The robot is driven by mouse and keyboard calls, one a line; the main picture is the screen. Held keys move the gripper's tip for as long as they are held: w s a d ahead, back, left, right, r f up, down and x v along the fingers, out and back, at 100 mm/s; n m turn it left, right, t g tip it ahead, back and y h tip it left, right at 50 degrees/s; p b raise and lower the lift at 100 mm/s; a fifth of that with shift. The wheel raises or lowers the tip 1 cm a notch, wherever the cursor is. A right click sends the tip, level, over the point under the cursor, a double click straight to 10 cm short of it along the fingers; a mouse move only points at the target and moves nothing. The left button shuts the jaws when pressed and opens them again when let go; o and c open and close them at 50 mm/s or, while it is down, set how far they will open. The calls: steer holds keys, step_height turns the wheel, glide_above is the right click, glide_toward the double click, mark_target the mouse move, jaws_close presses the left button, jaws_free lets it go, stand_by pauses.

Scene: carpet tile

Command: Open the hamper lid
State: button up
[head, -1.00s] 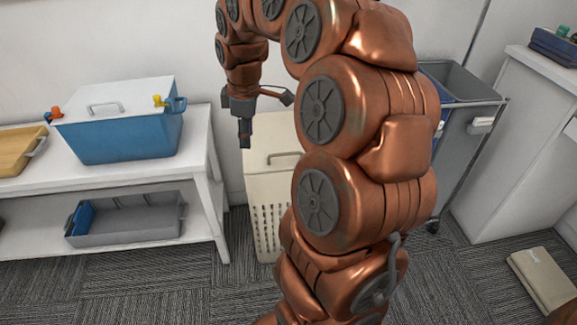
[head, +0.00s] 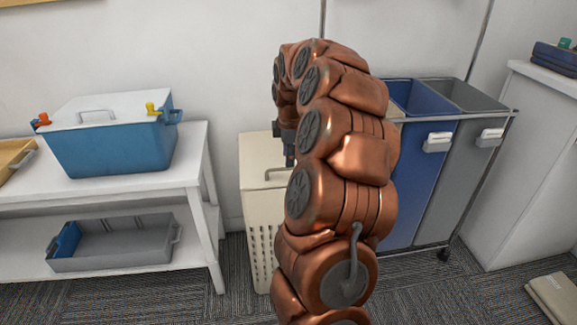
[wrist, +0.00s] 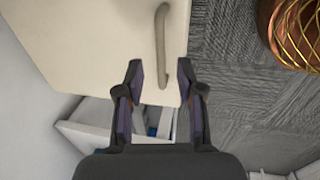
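The hamper (head: 262,215) is a cream bin with slotted sides, standing on the floor between the white shelf table and the sorting bins. Its lid (head: 256,150) looks shut and carries a bar handle (head: 277,172). My arm hides the hamper's right part in the head view. In the wrist view the lid (wrist: 105,40) is at upper left, with the curved handle (wrist: 162,45) near its edge. My gripper (wrist: 160,75) is open, its two fingers spread to either side of the handle's near end in the picture. I cannot tell whether they touch it.
A white shelf table (head: 200,160) stands left, holding a blue cooler (head: 110,148) above and a grey tray (head: 120,245) below. Blue (head: 420,180) and grey (head: 462,170) bins stand right of the hamper. A beige folded item (head: 555,297) lies on the carpet at lower right.

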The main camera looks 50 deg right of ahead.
mark_target(288, 169)
steer(key=shift+w+d+f, duration=0.1)
steer(key=shift+w+f, duration=0.05)
steer(key=shift+f, duration=0.8)
steer(key=shift+w+d+f, duration=0.1)
steer(key=shift+w+f, duration=0.05)
steer(key=shift+f, duration=0.8)
steer(key=shift+c, duration=0.3)
jaws_close()
